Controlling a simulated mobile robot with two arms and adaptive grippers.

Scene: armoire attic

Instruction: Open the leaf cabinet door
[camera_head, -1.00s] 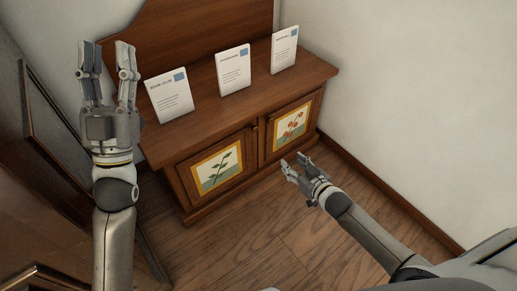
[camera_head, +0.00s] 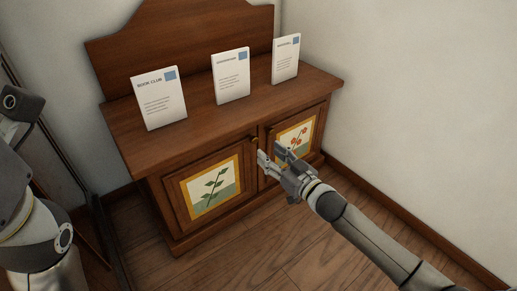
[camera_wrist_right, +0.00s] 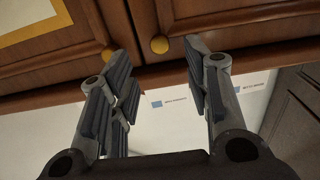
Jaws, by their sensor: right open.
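The leaf door (camera_head: 210,190) is the cabinet's left door in the head view, with a green leaf picture in a yellow frame. It looks shut. My right gripper (camera_head: 270,154) is open in front of the seam between the two doors, near their upper edges. In the right wrist view, which looks upside down, a round brass knob (camera_wrist_right: 159,44) of the leaf door shows beyond the gap between my open fingers (camera_wrist_right: 158,75). The fingers are not closed on it. Part of my left arm shows at the left edge of the head view, its fingers out of view.
The flower door (camera_head: 296,138) beside it looks shut; its knob (camera_wrist_right: 108,55) shows left of the other. Three white cards, the left one (camera_head: 159,98), the middle one (camera_head: 231,76) and the right one (camera_head: 286,59), stand on the cabinet top. A wall (camera_head: 420,90) bounds the right.

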